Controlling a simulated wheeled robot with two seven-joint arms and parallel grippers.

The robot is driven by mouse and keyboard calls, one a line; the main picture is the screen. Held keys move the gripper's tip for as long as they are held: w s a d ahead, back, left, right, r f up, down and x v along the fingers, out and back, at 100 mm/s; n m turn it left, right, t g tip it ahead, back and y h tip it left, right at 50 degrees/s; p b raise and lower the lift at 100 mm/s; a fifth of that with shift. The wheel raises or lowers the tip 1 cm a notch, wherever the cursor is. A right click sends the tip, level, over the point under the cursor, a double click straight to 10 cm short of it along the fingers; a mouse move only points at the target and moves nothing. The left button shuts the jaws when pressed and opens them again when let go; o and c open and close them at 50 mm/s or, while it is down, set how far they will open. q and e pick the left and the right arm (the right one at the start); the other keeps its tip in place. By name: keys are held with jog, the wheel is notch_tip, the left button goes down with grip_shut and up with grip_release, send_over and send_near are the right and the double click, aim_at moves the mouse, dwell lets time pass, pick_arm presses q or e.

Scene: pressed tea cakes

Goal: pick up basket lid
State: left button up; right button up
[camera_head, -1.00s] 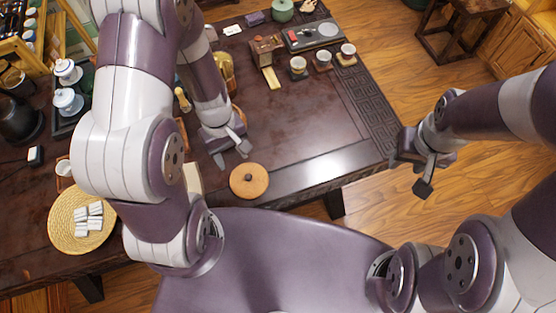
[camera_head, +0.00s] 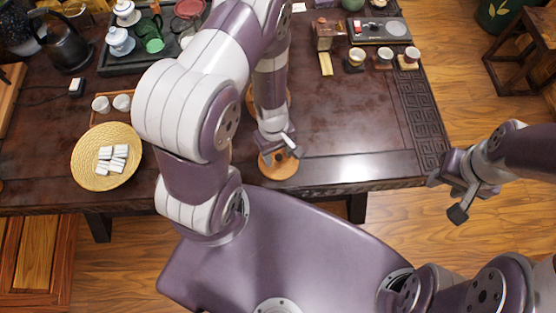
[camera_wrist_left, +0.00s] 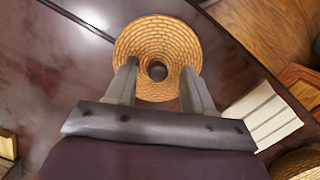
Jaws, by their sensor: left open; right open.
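The basket lid (camera_head: 278,170) is a round woven tan disc with a dark round knob, lying near the table's front edge. In the left wrist view the lid (camera_wrist_left: 157,32) is at top centre. My left gripper (camera_head: 280,150) is directly above the lid, pointing down and open. In the left wrist view its fingers (camera_wrist_left: 159,88) are on either side of the knob, which shows between them; I cannot tell whether they touch the lid. My right gripper (camera_head: 450,198) is open and empty, off the table's right front.
A shallow woven basket (camera_head: 84,155) with several white pieces lies at the left. White cups and a dark kettle (camera_head: 65,45) stand further back. In the left wrist view a pale slatted thing (camera_wrist_left: 265,118) lies right of the lid. The table's right front is bare.

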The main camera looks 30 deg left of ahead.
pick_arm(q)
jog(key=shift+w+d, duration=0.1)
jog(key=shift+d, duration=0.05)
grip_shut()
